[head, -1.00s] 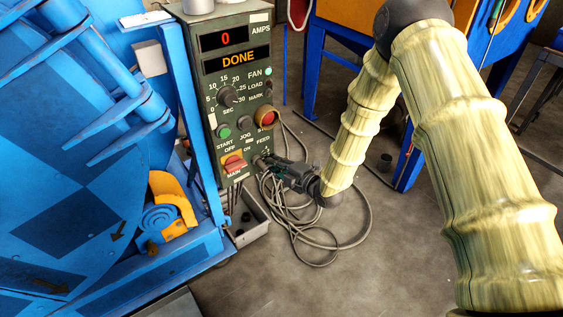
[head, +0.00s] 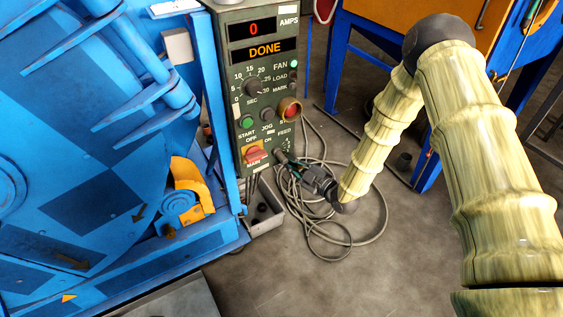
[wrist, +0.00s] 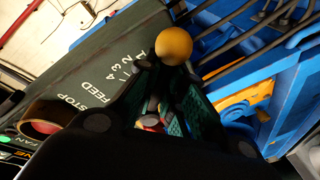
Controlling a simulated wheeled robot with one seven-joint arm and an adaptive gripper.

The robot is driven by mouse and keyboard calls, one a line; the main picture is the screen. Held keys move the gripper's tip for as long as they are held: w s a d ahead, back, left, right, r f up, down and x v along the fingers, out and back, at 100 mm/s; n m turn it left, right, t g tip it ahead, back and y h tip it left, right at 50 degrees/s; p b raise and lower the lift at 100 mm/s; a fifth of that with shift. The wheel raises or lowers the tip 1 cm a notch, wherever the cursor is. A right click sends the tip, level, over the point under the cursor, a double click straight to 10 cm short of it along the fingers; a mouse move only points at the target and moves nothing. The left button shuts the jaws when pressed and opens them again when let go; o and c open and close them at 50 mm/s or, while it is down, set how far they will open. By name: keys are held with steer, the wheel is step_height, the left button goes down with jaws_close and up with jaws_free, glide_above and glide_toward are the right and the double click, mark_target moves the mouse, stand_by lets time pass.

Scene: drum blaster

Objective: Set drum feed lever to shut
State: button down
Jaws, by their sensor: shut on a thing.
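The drum feed lever's round orange-yellow knob (wrist: 174,46) shows at my fingertips in the wrist view. The FEED label and scale marks are on the panel face beside it. My gripper (wrist: 163,70) is shut on the lever near the knob; the fingers hide most of its shaft. In the head view my gripper (head: 284,158) reaches the lower right of the dark green control panel (head: 240,112), just below the FEED label. The lever is too small and covered there to make out its setting.
A red main switch (head: 255,155) sits just left of my gripper and a red stop button (head: 290,110) above. Loose grey cables (head: 325,240) lie on the floor below. The blue machine (head: 90,140) fills the left.

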steer(key=shift+w+d+f, duration=0.1)
steer(key=shift+d+f, duration=0.15)
steer(key=shift+d, duration=0.2)
steer(key=c, duration=1.5)
jaws_free()
steer(key=shift+d+f, duration=0.1)
steer(key=shift+f, duration=0.05)
steer(key=shift+a, duration=0.4)
steer(key=v, duration=1.2)
steer(key=shift+d, duration=0.15)
